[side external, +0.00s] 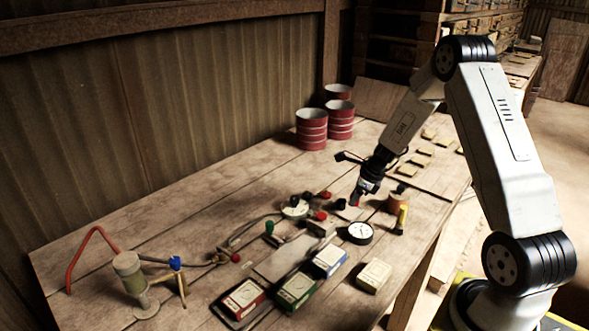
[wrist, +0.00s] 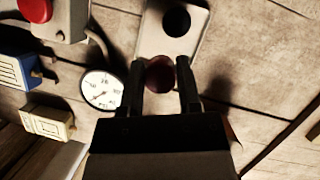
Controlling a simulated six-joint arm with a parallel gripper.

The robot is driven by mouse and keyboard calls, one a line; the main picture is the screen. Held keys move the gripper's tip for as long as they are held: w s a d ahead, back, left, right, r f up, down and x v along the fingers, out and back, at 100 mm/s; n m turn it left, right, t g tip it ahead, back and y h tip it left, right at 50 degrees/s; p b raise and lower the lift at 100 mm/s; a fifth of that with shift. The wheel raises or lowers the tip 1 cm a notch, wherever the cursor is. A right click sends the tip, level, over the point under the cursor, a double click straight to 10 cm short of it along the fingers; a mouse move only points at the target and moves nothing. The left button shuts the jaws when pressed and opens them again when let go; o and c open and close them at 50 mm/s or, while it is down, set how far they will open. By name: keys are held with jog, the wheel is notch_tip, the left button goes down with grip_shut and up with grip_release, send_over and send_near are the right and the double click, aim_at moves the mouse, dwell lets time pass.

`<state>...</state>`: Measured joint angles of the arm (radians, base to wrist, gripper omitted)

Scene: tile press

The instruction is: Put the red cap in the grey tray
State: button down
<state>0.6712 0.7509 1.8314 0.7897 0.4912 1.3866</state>
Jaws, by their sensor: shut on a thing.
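The red cap (wrist: 159,75) is dark red and round, held between the two fingertips of my gripper (wrist: 159,64) in the wrist view. In the side view my gripper (side external: 357,196) points down low over the table, with a bit of the red cap (side external: 355,203) showing at its tips. A pale grey tray-like plate (wrist: 155,38) with rounded corners lies just beyond the fingertips, and a round black cap (wrist: 177,21) sits on it. The red cap overlaps the near end of this plate in the picture; its height above it is hard to tell.
A white dial gauge (side external: 358,232) lies close to my gripper. A yellow-and-black bottle (side external: 401,219) and a brown cylinder (side external: 399,203) stand right of it. Blue (side external: 329,261) and cream (side external: 374,275) boxes lie nearer the front. Red drums (side external: 312,130) stand at the back.

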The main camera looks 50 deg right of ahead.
aim_at(347, 213)
jog(key=shift+w+d+f, duration=0.1)
jog(key=shift+w+f, duration=0.2)
jog(key=shift+f, duration=1.55)
jog(key=shift+f, duration=0.15)
jog(key=shift+c, duration=1.5)
grip_release()
jog(key=v, duration=1.2)
